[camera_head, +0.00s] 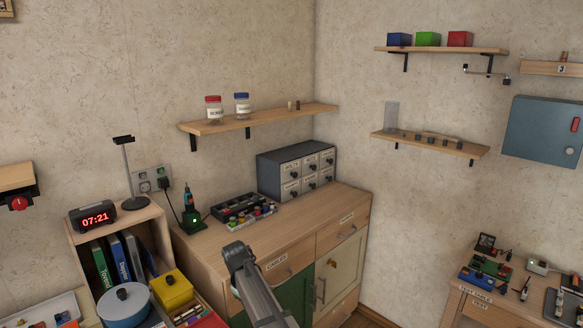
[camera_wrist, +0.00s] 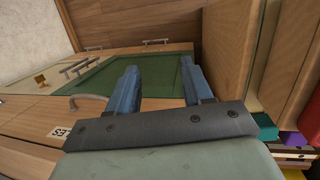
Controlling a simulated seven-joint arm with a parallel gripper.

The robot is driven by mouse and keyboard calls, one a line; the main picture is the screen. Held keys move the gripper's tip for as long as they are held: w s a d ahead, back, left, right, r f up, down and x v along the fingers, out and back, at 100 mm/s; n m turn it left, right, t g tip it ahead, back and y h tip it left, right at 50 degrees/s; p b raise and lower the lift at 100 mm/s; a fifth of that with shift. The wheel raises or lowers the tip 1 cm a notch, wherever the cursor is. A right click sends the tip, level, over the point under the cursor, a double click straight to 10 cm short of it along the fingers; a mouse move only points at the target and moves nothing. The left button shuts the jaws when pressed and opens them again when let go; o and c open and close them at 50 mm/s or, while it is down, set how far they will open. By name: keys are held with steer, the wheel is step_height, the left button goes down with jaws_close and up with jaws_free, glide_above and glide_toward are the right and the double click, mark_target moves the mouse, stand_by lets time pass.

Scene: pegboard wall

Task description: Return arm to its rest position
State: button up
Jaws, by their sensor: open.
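My gripper (camera_wrist: 158,68) shows in the wrist view with its two blue fingers apart and nothing between them. Beyond the fingers is the green cabinet door (camera_wrist: 98,80), with a clear gap between the fingertips. In the head view, a grey part of my arm (camera_head: 258,285) rises from the bottom edge in front of the cabinet. The fingers cannot be made out there.
The cabinet (camera_head: 318,225) bears a drawer unit (camera_head: 296,172) and a dark tray (camera_head: 243,207). A bookcase (camera_head: 152,228) with a clock (camera_head: 93,217) and a blue pot (camera_head: 124,305) are left of my arm. A workbench (camera_head: 470,310) stands right, past open floor.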

steer(key=s+d+f+m+g, duration=0.2)
steer(key=s+d+f, duration=0.75)
steer(key=f, duration=0.35)
steer(key=s+d+f+m+g, duration=0.1)
steer(key=s+d+f+m, duration=0.1)
steer(key=s+d+f, duration=0.9)
steer(key=s+d+f+m+g+y, duration=0.1)
steer(key=s+f, duration=0.3)
steer(key=s, duration=0.5)
steer(key=s+d+f+m+g+y, duration=0.1)
steer(key=s+d+f, duration=0.3)
steer(key=s, duration=0.5)
steer(key=s+d+f+m+g, duration=0.2)
steer(key=s+f, duration=0.3)
steer(key=s, duration=0.3)
steer(key=shift+s+d+f+m+y, duration=0.35)
steer(key=shift+s+d+m+y, duration=0.1)
steer(key=shift+m, duration=0.35)
steer(key=shift+w, duration=0.15)
steer(key=shift+c, duration=0.2)
